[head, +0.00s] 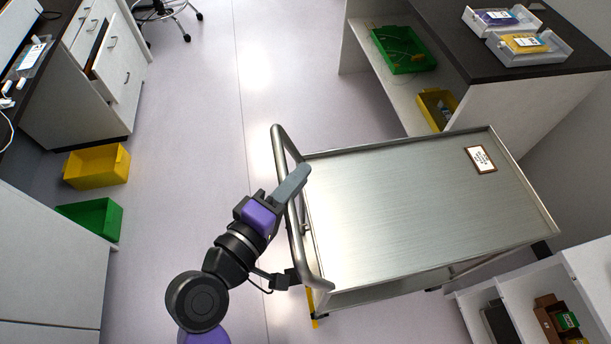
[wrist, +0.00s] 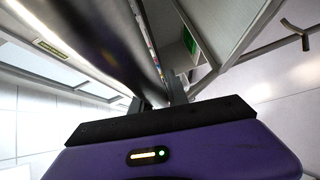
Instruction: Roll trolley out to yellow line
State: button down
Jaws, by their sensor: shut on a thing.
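In the wrist view the grey handle bar (wrist: 110,45) passes between the two fingers. A short piece of yellow line (head: 313,312) shows on the floor below the trolley's lower left corner. The trolley body hides what may continue of it.
Clear floor (head: 190,130) lies left of the trolley. A yellow bin (head: 97,166) and green bin (head: 92,217) stand by the left cabinets. A dark-topped bench (head: 480,60) stands close behind the trolley, and white shelves (head: 525,300) stand close at lower right.

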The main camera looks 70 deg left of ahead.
jog(key=shift+f, duration=0.15)
jog(key=c, duration=1.3)
grip_release()
jog(key=v, duration=0.7)
jog(key=shift+s+d+b, duration=0.25)
jog(key=shift+s+b, duration=0.05)
jog(key=shift+b, duration=0.05)
